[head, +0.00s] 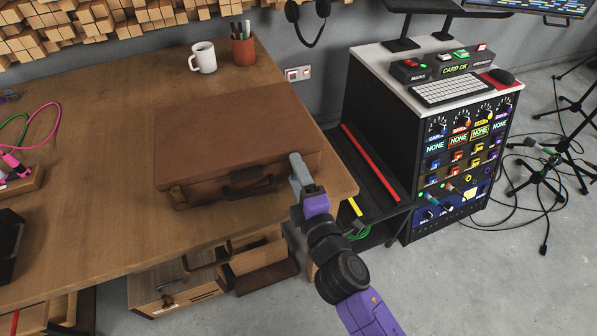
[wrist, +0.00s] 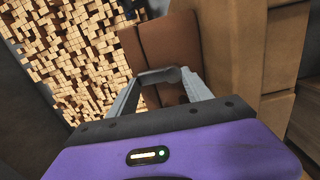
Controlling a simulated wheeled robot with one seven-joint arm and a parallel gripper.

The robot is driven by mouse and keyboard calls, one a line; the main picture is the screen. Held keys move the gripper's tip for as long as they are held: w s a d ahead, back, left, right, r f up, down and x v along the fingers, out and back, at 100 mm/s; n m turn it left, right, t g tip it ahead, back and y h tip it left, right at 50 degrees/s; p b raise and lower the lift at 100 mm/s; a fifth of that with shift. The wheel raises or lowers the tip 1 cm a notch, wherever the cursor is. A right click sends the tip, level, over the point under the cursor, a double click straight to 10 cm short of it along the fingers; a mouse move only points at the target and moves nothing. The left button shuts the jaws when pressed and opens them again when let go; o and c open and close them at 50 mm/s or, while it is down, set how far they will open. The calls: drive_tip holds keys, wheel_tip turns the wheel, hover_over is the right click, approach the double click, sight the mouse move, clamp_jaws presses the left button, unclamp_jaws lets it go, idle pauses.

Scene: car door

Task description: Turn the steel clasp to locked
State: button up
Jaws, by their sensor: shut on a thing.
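A closed brown briefcase (head: 225,130) lies flat on the wooden table, its front side with the dark handle (head: 250,180) facing the table's front edge. A small dark fitting (head: 178,196) sits at the left of that front side. My gripper (head: 297,163) is at the right end of the case's front. In the wrist view, my gripper (wrist: 160,76) has its fingers closing in front of the brown case (wrist: 155,45). It is shut on what seems to be the steel clasp, which the fingers mostly hide. I cannot tell the clasp's angle.
A white mug (head: 203,57) and a pen cup (head: 243,48) stand behind the case. A black rack cabinet (head: 375,120) with a keyboard on top is to the right. Colored cables (head: 20,140) lie at the left. Bare tabletop (head: 95,130) lies left of the case.

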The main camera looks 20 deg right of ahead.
drive_tip(key=shift+a+n, duration=0.15)
drive_tip(key=shift+n, duration=0.15)
idle(0.4)
drive_tip(key=o, duration=1.4)
drive_tip(key=shift+c, duration=0.2)
drive_tip(key=s+b, duration=0.1)
drive_tip(key=s, duration=0.6)
drive_tip(key=shift+s+a+b, duration=0.3)
drive_tip(key=shift+s+b, duration=0.05)
drive_tip(key=shift+s, duration=0.05)
